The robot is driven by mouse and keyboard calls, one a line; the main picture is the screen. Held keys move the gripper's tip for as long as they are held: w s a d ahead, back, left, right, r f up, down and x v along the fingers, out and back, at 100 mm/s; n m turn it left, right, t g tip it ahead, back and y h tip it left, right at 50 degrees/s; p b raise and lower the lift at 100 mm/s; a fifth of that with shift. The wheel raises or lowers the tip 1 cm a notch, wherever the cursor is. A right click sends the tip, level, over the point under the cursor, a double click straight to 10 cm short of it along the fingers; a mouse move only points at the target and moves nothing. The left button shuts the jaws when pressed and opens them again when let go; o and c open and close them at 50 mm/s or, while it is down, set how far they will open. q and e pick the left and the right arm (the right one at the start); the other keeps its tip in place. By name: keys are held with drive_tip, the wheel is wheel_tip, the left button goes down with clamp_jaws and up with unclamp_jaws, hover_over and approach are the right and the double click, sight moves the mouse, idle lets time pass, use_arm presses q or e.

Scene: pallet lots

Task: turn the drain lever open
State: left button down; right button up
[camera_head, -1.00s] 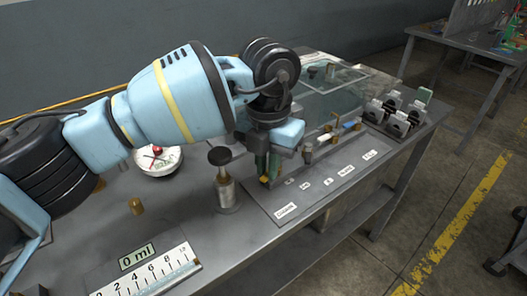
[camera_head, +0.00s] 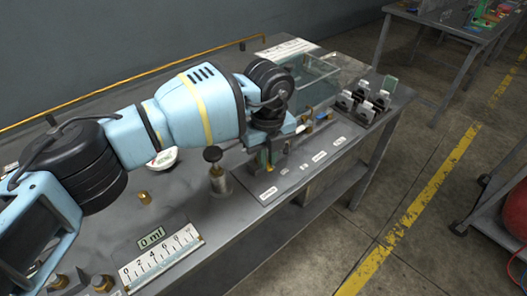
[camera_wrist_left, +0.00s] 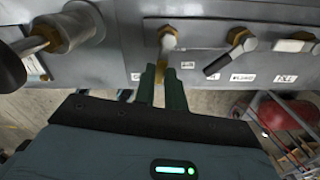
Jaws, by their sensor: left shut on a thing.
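The valve panel (camera_head: 290,172) runs along the bench's front edge, with a row of small levers and white labels. My left gripper (camera_head: 266,162) is at the panel's left end, pointing down. The fingers hide part of this handle. A grey lever (camera_wrist_left: 217,65) sits to its right, apart from the fingers. The labels are too small to read surely. My right gripper is not in view.
A black-knobbed plunger (camera_head: 219,180) stands just left of the panel, close to my gripper. A glass tank (camera_head: 308,75) stands behind, and clamps (camera_head: 362,103) stand at the right end. A scale plate (camera_head: 160,262) reading 0 ml lies in front.

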use_arm(q)
drive_tip(key=shift+w+d+r+n+p, duration=0.25)
drive_tip(key=shift+n+p, duration=0.25)
drive_tip(key=shift+n, duration=0.4)
drive_tip(key=shift+d+n, duration=0.1)
drive_tip(key=shift+n, duration=0.3)
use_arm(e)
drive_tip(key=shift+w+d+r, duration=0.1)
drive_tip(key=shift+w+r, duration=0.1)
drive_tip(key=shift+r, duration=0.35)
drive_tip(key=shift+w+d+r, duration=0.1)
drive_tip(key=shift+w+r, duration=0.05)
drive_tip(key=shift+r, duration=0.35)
use_arm(q)
drive_tip(key=shift+w+f, duration=0.1)
drive_tip(key=c, duration=1.5)
unclamp_jaws()
drive_tip(key=shift+o, duration=0.2)
drive_tip(key=shift+f, duration=0.1)
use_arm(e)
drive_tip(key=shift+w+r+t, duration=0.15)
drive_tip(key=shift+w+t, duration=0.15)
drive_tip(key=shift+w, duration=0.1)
